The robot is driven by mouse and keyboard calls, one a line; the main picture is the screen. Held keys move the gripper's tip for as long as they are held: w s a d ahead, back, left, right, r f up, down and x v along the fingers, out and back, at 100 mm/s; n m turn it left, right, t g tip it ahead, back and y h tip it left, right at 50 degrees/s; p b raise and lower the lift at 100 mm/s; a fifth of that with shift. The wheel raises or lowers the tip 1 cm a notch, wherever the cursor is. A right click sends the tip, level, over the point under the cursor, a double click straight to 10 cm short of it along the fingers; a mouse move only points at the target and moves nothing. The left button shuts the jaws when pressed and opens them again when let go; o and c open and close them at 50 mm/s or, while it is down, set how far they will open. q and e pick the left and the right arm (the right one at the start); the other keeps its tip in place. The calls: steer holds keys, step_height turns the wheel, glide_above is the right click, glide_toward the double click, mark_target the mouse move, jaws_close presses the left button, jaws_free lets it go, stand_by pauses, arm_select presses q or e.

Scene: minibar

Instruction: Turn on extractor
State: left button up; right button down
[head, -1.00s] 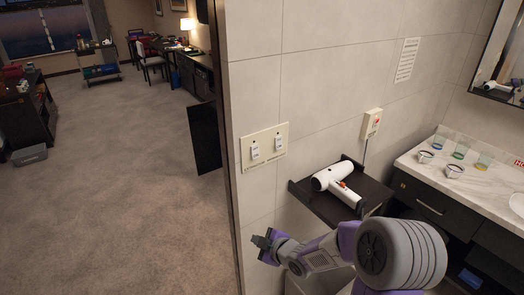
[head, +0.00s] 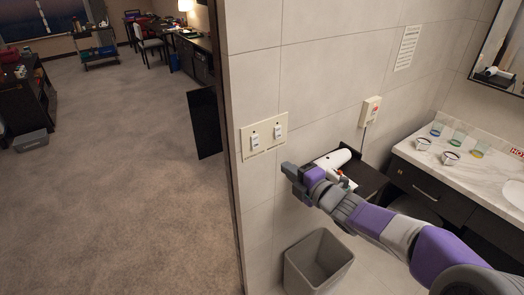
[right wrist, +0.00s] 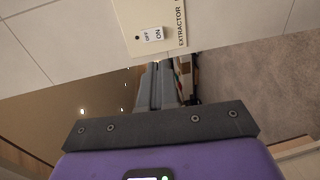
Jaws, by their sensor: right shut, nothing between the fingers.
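A cream switch plate (head: 264,146) with two white rocker switches, a left one (head: 255,139) and a right one (head: 278,132), is on the tiled wall in the head view. In the right wrist view, one switch (right wrist: 153,34) shows on the plate (right wrist: 132,18), marked OFF and ON, beside the word EXTRACTOR. I cannot tell which way it is pressed. My right gripper (head: 288,171) is shut and empty, a little below the plate and apart from it. Its closed fingers (right wrist: 167,86) show in the right wrist view. My left gripper is not in view.
A white hair dryer (head: 333,160) lies on a dark shelf (head: 368,180), partly hidden by my right arm. A grey bin (head: 318,262) stands below. A counter (head: 440,160) with several cups is at right. Open carpet (head: 120,200) lies left of the wall edge.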

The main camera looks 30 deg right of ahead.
steer(key=w, duration=0.4)
steer(key=w+f, duration=0.1)
steer(key=w, duration=0.3)
steer(key=w+a, duration=0.1)
steer(key=w, duration=0.4)
steer(key=shift+w+f, duration=0.1)
steer(key=shift+f, duration=0.25)
steer(key=shift+w+f+b, duration=0.2)
steer(key=shift+f+b, duration=0.15)
steer(key=shift+b, duration=0.85)
steer(key=shift+r+p, duration=0.3)
steer(key=shift+p, duration=0.15)
steer(key=shift+s+f, duration=0.1)
steer(key=shift+s, duration=0.15)
steer(key=b, duration=0.3)
glide_toward(256, 146)
steer(key=s+f, duration=0.3)
steer(key=s, duration=0.4)
steer(key=shift+w+d, duration=0.15)
steer(key=shift+d, duration=0.2)
